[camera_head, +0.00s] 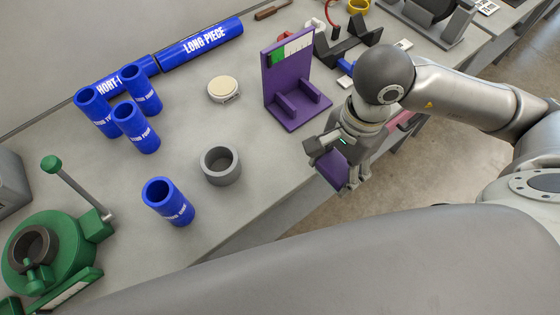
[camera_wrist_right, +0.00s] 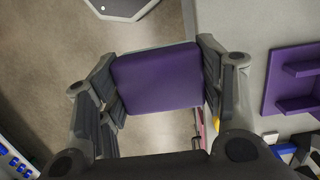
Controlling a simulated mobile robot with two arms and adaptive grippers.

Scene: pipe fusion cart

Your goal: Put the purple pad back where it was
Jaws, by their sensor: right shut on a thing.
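The purple pad (camera_head: 331,172) is held in my right gripper (camera_head: 338,166) beyond the table's front edge, over the floor. In the right wrist view the pad (camera_wrist_right: 157,78) sits flat between the two fingers of my right gripper (camera_wrist_right: 155,80), which touch its left and right sides. A purple stand (camera_head: 288,80) with an upright back panel and two low ledges stands on the table, left of and behind the gripper. Part of the stand (camera_wrist_right: 292,80) also shows at the right of the wrist view. My left gripper is not in view.
Several blue tubes (camera_head: 168,202) stand on the left of the table (camera_head: 265,155), with a grey ring (camera_head: 221,166) and a round cream disc (camera_head: 223,89). A green clamp device (camera_head: 60,250) is at lower left. Black brackets (camera_head: 347,42) lie behind the stand.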

